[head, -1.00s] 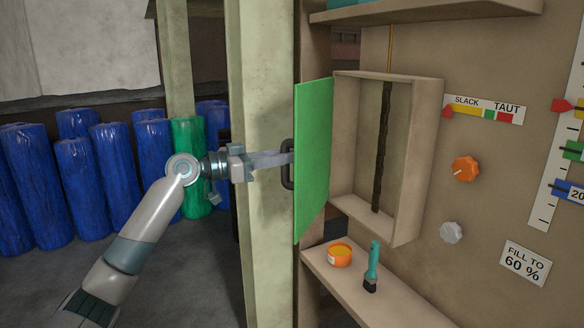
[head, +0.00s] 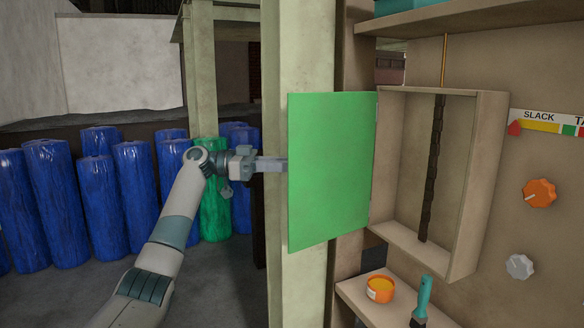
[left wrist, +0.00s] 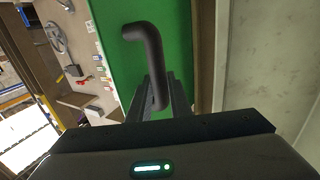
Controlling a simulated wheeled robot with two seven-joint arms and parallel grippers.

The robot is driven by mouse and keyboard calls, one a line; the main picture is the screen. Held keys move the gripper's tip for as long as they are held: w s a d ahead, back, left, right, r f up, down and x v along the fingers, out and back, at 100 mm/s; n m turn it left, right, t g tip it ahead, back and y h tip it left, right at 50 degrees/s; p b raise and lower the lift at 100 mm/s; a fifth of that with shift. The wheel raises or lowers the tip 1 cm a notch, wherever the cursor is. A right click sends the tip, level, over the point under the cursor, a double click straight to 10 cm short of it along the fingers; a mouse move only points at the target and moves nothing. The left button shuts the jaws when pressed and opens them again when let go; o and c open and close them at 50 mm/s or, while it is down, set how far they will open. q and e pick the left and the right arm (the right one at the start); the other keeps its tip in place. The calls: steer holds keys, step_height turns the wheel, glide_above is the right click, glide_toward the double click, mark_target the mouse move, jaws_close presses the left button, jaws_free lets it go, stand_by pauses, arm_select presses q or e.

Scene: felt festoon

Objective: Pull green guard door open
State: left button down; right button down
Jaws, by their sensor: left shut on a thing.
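The green guard door (head: 335,170) stands swung open to the left of a shallow beige box (head: 412,170), hinged at the box's left edge. A dark braided cord hangs inside the box. My left gripper (head: 285,165) reaches in from the left, its fingertips hidden behind the door. In the left wrist view the green door (left wrist: 192,60) fills the middle, and the fingers of my left gripper (left wrist: 158,95) are shut on its dark curved handle (left wrist: 148,42). The handle is hidden in the head view. My right gripper is not in view.
A pale post (head: 300,60) stands right behind the door and my gripper. An orange tub (head: 380,288) and a teal-handled brush (head: 423,297) sit on the shelf below the box. An orange knob (head: 539,193) and a grey knob (head: 520,266) are at right. Blue rolls (head: 100,195) stand at left.

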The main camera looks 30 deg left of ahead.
arm_select(q)
steer(key=shift+w+a+f, duration=0.1)
steer(key=shift+w+a, duration=0.25)
steer(key=shift+w, duration=0.05)
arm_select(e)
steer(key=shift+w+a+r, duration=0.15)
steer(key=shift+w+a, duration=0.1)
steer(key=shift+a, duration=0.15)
arm_select(q)
steer(key=c, duration=1.9)
jaws_free()
steer(key=shift+c, duration=0.2)
